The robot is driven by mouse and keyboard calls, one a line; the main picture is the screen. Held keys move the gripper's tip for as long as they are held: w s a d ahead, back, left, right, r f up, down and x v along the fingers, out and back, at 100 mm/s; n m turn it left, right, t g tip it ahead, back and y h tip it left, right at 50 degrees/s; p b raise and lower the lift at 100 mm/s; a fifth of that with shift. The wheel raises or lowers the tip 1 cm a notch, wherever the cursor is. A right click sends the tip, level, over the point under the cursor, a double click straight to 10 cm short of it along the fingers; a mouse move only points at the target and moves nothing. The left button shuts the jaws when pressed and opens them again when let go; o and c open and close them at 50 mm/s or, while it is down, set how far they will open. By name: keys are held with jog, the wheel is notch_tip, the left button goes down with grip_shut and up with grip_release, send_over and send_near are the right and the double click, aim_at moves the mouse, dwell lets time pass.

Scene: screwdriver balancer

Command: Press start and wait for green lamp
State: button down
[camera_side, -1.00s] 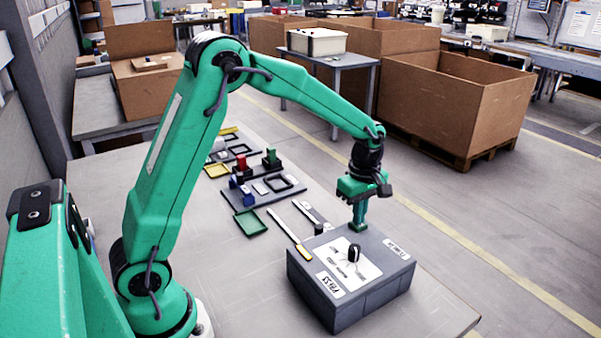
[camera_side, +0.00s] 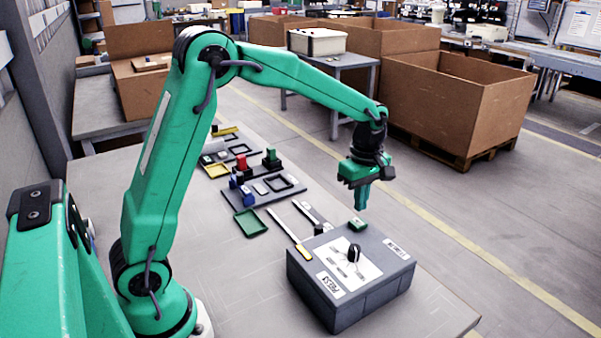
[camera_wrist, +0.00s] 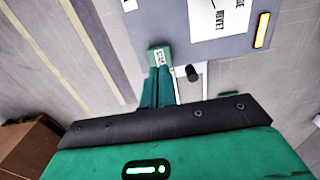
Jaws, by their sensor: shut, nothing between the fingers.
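The grey box (camera_side: 335,312) stands on the table with a white panel (camera_side: 372,265) and a black knob (camera_side: 354,252) on top. The green start button (camera_side: 358,224) is at its far edge; in the wrist view its label reads START (camera_wrist: 158,56). I cannot make out a lit green lamp on the box.
Behind are a green tray (camera_side: 251,223) and a dark tray with small parts (camera_side: 262,203). Large cardboard bins (camera_side: 450,105) stand on the floor behind. The table in front is bare.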

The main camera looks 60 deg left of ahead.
jog(key=shift+r, duration=1.55)
jog(key=shift+r, duration=0.1)
notch_tip(320, 180, up, 6)
send_over(358, 222)
dwell(0.3)
jog(key=s+r+m+t, duration=0.35)
jog(key=s+m, duration=0.55)
jog(key=s, duration=0.3)
jog(key=s+f+m+t, duration=0.2)
jog(key=s+m, duration=0.7)
jog(key=s, duration=0.3)
jog(key=shift+f, duration=0.35)
